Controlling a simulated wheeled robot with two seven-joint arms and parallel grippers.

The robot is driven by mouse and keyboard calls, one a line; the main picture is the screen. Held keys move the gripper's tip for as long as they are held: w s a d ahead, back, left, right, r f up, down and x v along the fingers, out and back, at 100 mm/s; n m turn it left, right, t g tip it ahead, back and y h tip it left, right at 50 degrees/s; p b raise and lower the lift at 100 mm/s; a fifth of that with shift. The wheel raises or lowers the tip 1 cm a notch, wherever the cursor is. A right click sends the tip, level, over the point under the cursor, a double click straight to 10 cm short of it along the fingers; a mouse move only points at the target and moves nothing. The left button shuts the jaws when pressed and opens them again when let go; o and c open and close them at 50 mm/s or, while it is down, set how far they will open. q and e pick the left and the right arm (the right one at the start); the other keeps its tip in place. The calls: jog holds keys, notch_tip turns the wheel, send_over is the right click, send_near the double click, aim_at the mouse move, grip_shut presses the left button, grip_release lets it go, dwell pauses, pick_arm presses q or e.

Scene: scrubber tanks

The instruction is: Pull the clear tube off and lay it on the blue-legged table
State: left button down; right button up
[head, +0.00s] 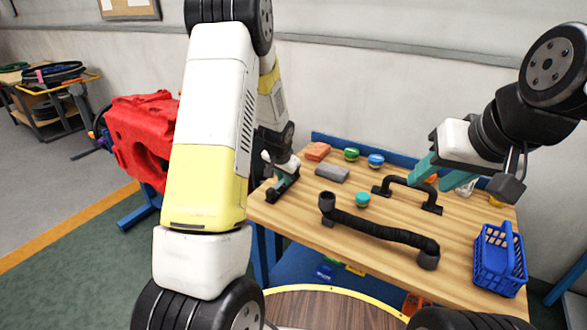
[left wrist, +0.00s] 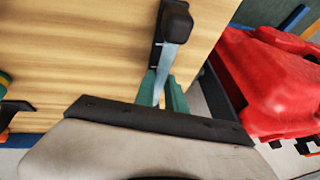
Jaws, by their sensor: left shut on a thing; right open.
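The blue-legged table (head: 300,232) has a light wooden top, which also fills much of the left wrist view (left wrist: 70,60). My left gripper (head: 283,181) is at the table's left end, low over the top. In the left wrist view its teal fingers (left wrist: 163,90) are shut on the clear tube (left wrist: 168,62), a pale translucent piece with a black end fitting (left wrist: 177,20). A black strip lies beside the tube; whether the tube touches the tabletop I cannot tell. My right gripper (head: 433,176) is open and empty above the table's right side.
A red tank (head: 140,130) stands left of the table. The front left is clear.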

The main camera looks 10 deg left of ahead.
pick_arm(q)
jog(key=c, duration=1.3)
grip_release()
jog(key=shift+o, duration=0.5)
jog(key=o, duration=0.4)
jog(key=shift+r, duration=0.1)
jog(key=shift+v, duration=2.2)
jog(key=shift+r, duration=0.1)
jog(key=shift+r, duration=2.35)
